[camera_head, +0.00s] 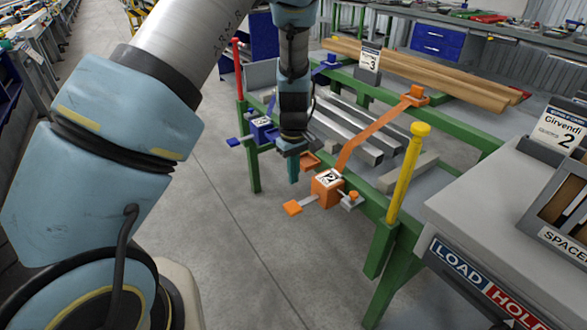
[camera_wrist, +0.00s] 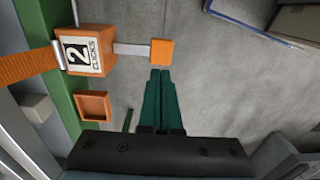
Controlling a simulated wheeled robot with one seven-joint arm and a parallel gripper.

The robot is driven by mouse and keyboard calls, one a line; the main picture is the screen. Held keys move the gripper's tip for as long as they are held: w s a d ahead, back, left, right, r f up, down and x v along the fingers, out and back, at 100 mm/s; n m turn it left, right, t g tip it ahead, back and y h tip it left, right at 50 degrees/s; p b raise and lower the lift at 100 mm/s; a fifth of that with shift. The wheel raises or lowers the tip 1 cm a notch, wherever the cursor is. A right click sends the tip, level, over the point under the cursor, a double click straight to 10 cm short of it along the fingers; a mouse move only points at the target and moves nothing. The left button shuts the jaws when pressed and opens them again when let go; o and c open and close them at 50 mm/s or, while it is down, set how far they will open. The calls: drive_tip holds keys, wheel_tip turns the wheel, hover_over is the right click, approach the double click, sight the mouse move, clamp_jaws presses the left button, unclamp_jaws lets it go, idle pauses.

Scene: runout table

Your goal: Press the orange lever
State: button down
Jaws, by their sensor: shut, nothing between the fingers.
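The orange lever is a square orange pad (camera_head: 292,208) on a short grey bar, sticking out from an orange box (camera_head: 327,182) on the green table frame. In the wrist view the lever pad (camera_wrist: 162,51) is just beyond my fingertips, and the orange box (camera_wrist: 85,52) with its "2 CLICKS" label is left of it. My gripper (camera_head: 293,178) points down with its teal fingers together and empty. In the wrist view my gripper (camera_wrist: 161,74) is lined up with the pad's near edge. I cannot tell whether the tips touch it.
An orange strap (camera_head: 375,134) runs from the box across the table. A small orange tray (camera_wrist: 93,106) lies beside the box. A blue box (camera_head: 262,130) with a blue lever (camera_head: 232,142) is further left. A yellow post (camera_head: 407,172) stands right. The floor below is clear.

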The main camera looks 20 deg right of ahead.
sight(293, 206)
wheel_tip(293, 206, down, 9)
drive_tip(key=shift+f+p, duration=0.2)
drive_tip(key=shift+p, duration=0.3)
drive_tip(key=shift+f, duration=0.1)
